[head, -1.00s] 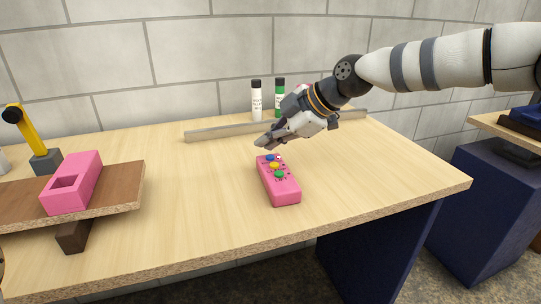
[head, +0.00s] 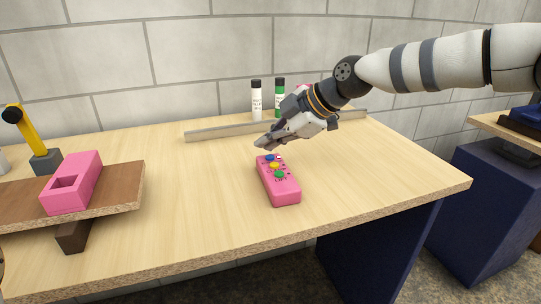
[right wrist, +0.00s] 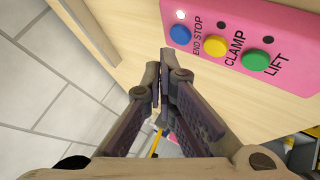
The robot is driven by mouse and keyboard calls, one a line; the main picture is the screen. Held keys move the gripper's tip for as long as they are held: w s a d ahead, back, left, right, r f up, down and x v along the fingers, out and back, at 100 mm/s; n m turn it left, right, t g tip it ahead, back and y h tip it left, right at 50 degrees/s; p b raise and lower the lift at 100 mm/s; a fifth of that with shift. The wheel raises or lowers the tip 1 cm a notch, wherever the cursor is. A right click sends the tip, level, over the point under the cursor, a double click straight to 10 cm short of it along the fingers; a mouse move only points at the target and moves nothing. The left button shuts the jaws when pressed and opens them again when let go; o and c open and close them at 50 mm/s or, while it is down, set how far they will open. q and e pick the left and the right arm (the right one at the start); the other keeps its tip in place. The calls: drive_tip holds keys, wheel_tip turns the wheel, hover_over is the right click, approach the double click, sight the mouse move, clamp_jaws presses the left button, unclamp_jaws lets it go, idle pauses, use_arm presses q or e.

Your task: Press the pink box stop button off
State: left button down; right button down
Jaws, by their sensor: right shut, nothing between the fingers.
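The pink box (head: 284,190) lies on the wooden table, with blue, yellow and green buttons in a row. In the right wrist view, the blue button (right wrist: 180,35) is labelled END STOP and a small lamp (right wrist: 180,14) beside it glows white. The yellow button (right wrist: 215,48) reads CLAMP and the green button (right wrist: 256,61) reads LIFT; the lamps beside them are dark. My right gripper (head: 264,143) is shut and empty, its tips just behind and above the blue-button end of the box, apart from it. My left gripper is out of view.
At left, a brown board (head: 120,190) carries a pink block (head: 85,185). The table between board and pink box is clear.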

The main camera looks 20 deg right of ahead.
sight(269, 158)
drive_tip(key=shift+f, duration=0.35)
drive_tip(key=shift+f, duration=0.45)
idle(0.4)
drive_tip(key=shift+r, duration=0.9)
wheel_tip(269, 158, up, 6)
drive_tip(key=shift+p, duration=0.35)
